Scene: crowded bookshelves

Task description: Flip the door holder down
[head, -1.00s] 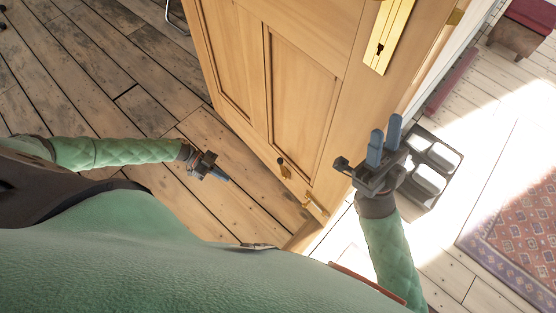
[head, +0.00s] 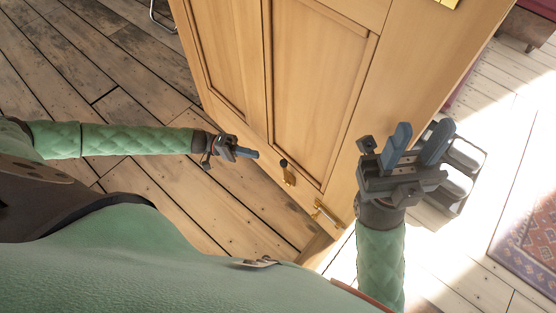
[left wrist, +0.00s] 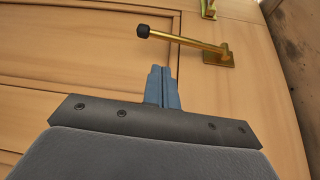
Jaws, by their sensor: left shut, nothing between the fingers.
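The door holder (head: 289,178) is a brass arm with a black rubber tip, fixed low on the wooden door (head: 320,95). In the left wrist view the door holder (left wrist: 185,42) sticks out from its brass base plate, black tip at left. My left gripper (head: 257,154) is shut and empty, just left of the door holder in the head view. In the left wrist view its closed blue fingertips (left wrist: 160,70) point at the door just below the holder's arm, apparently without touching it. My right gripper (head: 421,130) is open and empty at the door's right edge.
A patterned rug (head: 530,240) lies on the sunlit floor at right. The plank floor (head: 120,65) left of the door is mostly clear, with a metal chair leg (head: 160,14) at the top.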

